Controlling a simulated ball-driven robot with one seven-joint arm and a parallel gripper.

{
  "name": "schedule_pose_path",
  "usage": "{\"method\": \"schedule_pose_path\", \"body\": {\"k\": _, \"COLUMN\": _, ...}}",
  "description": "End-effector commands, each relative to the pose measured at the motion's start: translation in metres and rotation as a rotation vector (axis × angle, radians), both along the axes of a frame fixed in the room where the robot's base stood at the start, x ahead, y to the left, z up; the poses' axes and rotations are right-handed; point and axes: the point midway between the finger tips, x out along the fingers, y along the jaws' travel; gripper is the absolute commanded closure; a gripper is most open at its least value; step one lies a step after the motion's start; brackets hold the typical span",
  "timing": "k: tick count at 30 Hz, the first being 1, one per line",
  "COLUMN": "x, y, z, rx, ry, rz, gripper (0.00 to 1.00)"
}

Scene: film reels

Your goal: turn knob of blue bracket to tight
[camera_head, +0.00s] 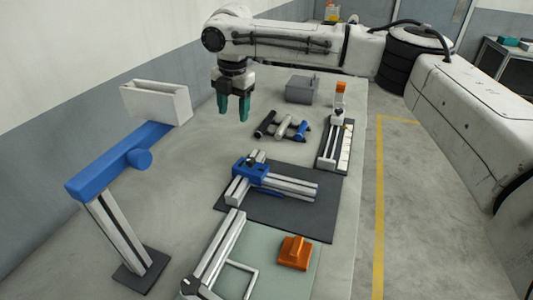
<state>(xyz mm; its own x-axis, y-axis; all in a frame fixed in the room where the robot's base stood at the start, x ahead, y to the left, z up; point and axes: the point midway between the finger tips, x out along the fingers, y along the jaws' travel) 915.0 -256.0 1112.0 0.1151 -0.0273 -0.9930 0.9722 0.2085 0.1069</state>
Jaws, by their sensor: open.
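A blue bracket (250,171) sits on aluminium profiles on a dark plate (310,220) in the middle of the table. A small dark knob (250,162) shows on its top; its turn position is too small to tell. My gripper (233,112) points down with its two green fingers apart and nothing between them. It is in the air above the table, behind and to the left of the bracket in the picture, apart from it.
A tall stand with a blue arm (110,172) and a pale box (157,103) rises at left. Small cylinders (283,128), a grey box (301,90) and a slide with an orange top (340,88) lie behind. An orange block (295,252) is in front.

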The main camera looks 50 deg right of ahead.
Motion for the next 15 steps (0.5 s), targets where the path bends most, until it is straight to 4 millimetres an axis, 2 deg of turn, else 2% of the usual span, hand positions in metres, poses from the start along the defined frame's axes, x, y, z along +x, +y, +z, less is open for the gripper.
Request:
{"method": "schedule_pose_path", "body": {"k": 1, "x": -0.011, "y": 0.0, "z": -0.014, "rx": -0.002, "ry": 0.04, "rz": 0.053, "gripper": 0.43}}
{"method": "schedule_pose_path", "body": {"k": 3, "x": -0.022, "y": 0.001, "z": -0.027, "rx": 0.006, "ry": 0.081, "rz": 0.112, "gripper": 0.43}}
{"method": "schedule_pose_path", "body": {"k": 6, "x": -0.032, "y": 0.002, "z": -0.038, "rx": 0.015, "ry": 0.113, "rz": 0.155, "gripper": 0.43}}
{"method": "schedule_pose_path", "body": {"k": 11, "x": -0.034, "y": 0.002, "z": -0.051, "rx": 0.019, "ry": 0.121, "rz": 0.165, "gripper": 0.43}}
{"method": "schedule_pose_path", "body": {"k": 15, "x": -0.034, "y": 0.002, "z": -0.074, "rx": 0.019, "ry": 0.121, "rz": 0.164, "gripper": 0.43}}
